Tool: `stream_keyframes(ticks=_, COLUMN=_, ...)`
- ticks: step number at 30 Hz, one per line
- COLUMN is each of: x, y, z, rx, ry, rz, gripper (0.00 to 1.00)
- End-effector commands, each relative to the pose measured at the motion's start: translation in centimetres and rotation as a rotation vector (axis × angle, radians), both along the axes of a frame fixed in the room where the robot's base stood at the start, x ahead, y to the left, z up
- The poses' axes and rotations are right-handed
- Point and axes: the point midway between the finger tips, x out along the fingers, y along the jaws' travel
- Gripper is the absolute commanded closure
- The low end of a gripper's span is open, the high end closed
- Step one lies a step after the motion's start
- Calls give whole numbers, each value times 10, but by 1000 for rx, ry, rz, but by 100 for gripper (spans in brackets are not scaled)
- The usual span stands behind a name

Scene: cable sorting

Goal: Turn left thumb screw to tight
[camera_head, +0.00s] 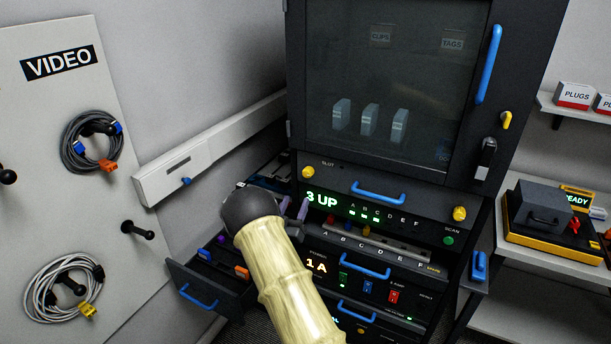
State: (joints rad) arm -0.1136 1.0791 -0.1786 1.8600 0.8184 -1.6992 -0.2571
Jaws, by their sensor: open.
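The left thumb screw is a small yellow knob (308,172) at the upper left corner of the black panel (330,176) with the green "3 UP" display. A matching right thumb screw (460,213) sits at the panel's right end. My gripper (294,207) has purple fingers, which stand apart just below and left of the left thumb screw in the picture. They look empty and do not appear to be around the knob. Whether they touch the panel cannot be told. My wrist and forearm hide part of the cabinet's lower left.
A blue handle (378,192) crosses the panel between the screws. An open drawer (210,284) with colored plugs juts out at lower left. The tall glass-door cabinet (295,75) stands above. The wall board (30,130) holds coiled cables. A side table (530,280) stands at right.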

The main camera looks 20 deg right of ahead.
Motion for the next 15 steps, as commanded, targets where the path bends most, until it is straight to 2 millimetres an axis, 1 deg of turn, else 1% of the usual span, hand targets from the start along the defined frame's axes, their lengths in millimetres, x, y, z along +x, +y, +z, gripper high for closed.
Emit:
stream_keyframes(ticks=1, x=6, y=-7, z=6, rx=-1, ry=-1, rz=-2, gripper=50)
stream_keyframes(ticks=3, x=14, y=-15, z=11, rx=0, ry=-3, rz=-2, gripper=50)
stream_keyframes(ticks=15, x=58, y=-60, z=35, rx=0, ry=0, rz=-2, gripper=50)
